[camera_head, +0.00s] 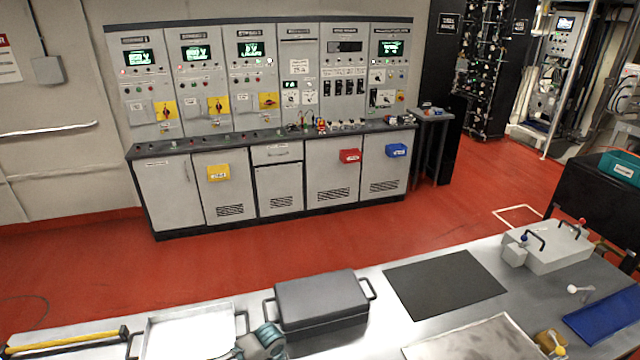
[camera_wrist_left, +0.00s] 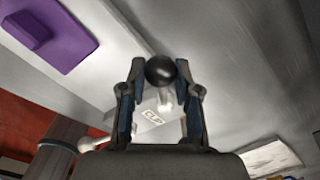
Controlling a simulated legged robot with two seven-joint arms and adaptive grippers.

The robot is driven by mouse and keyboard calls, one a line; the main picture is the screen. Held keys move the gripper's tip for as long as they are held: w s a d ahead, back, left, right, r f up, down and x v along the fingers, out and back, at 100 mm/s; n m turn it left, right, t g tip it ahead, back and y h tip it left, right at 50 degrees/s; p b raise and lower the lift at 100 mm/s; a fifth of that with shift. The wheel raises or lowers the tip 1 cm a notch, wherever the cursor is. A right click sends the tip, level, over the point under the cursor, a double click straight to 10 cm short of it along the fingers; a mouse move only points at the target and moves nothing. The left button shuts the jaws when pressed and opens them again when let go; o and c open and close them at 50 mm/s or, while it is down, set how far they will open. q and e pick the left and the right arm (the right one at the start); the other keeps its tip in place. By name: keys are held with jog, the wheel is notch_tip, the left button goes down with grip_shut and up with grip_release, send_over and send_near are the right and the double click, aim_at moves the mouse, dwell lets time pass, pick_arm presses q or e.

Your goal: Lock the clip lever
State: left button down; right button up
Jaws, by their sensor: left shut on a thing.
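In the left wrist view, a lever with a black ball knob (camera_wrist_left: 161,70) and a pale stem stands by a small plate labelled CLIP (camera_wrist_left: 152,117). My left gripper (camera_wrist_left: 160,82) has its two fingers on either side of the knob and is shut on it. The foot of the lever is partly hidden behind the gripper. In the head view only a grey-blue piece of my arm shows at the bottom edge, and the clip lever cannot be made out. My right gripper is in neither view.
A purple block (camera_wrist_left: 50,28) and a second pale rod with a round end (camera_wrist_left: 92,143) are near the lever. On the bench are a grey case (camera_head: 320,298), a dark mat (camera_head: 444,285) and a box with black handles (camera_head: 550,248). A control cabinet stands behind.

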pick_arm(q)
jog(key=shift+w+d+m+b, duration=0.2)
jog(key=shift+w+m+b, duration=0.35)
jog(key=shift+m, duration=0.45)
jog(key=shift+w+d+m, duration=0.1)
jog(key=shift+m, duration=0.2)
jog(key=shift+w+d, duration=0.1)
jog(key=shift+w+d+m+b, duration=0.3)
jog(key=shift+m+b, duration=0.3)
jog(key=shift+m, duration=0.2)
jog(key=shift+w+d+m, duration=0.15)
jog(key=shift+d+m, duration=0.05)
jog(key=shift+m, duration=0.3)
jog(key=shift+r, duration=0.1)
